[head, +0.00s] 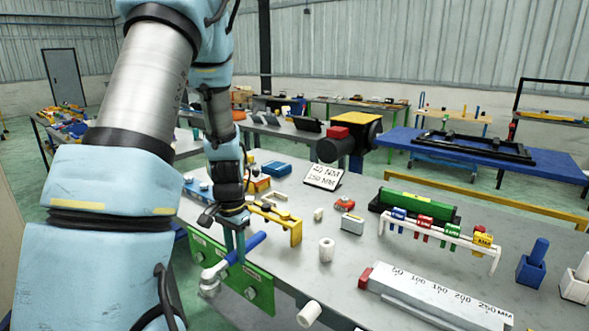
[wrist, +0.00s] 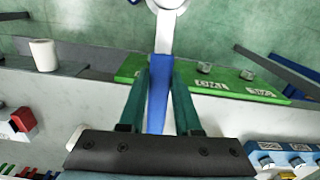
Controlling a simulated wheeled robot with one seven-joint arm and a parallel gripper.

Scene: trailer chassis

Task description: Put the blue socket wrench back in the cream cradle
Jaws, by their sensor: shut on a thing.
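The blue socket wrench (head: 249,245) has a blue handle and a silver head, which points down-left past the table's front edge in the head view. My gripper (head: 238,250) is shut on its handle. In the wrist view the blue handle (wrist: 159,95) lies between my two green fingers (wrist: 160,100), with the silver head at the top edge, partly cut off. I cannot pick out the cream cradle for sure. A pale cream holder (head: 576,288) stands at the right edge of the head view, partly cut off.
A green panel with knobs (head: 262,292) is on the table's front edge, below the wrench. A yellow bracket (head: 284,222) and a white cylinder (head: 327,250) stand close by. A white rack with coloured tags (head: 448,236) and a ruled block (head: 430,297) are further right. Bare grey tabletop (head: 355,262) lies between.

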